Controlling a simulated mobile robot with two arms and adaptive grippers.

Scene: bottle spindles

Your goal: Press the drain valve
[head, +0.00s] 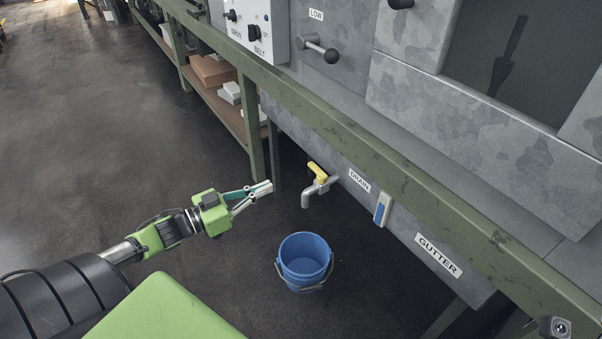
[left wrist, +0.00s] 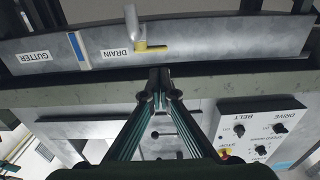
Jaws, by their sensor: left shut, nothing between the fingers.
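The drain valve is a metal tap (head: 307,197) with a yellow lever (head: 317,171), on the side of the grey gutter by the DRAIN label (head: 360,180). In the left wrist view, which looks upside down, the yellow lever (left wrist: 157,48) lies roughly along the gutter, and the spout (left wrist: 132,20) also shows. My left gripper (head: 268,187) is shut and empty, its tips pointing towards the tap from the left, with a visible gap in the head view. Its closed tips also show in the left wrist view (left wrist: 160,74), below the lever in the picture. My right gripper is not in view.
A blue bucket (head: 304,262) stands on the floor below the tap. A green rail (head: 380,165) runs above the gutter (head: 437,255). A blue-and-white gauge (head: 382,209) sits right of the tap. A control panel (head: 250,25) is above left. The floor on the left is clear.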

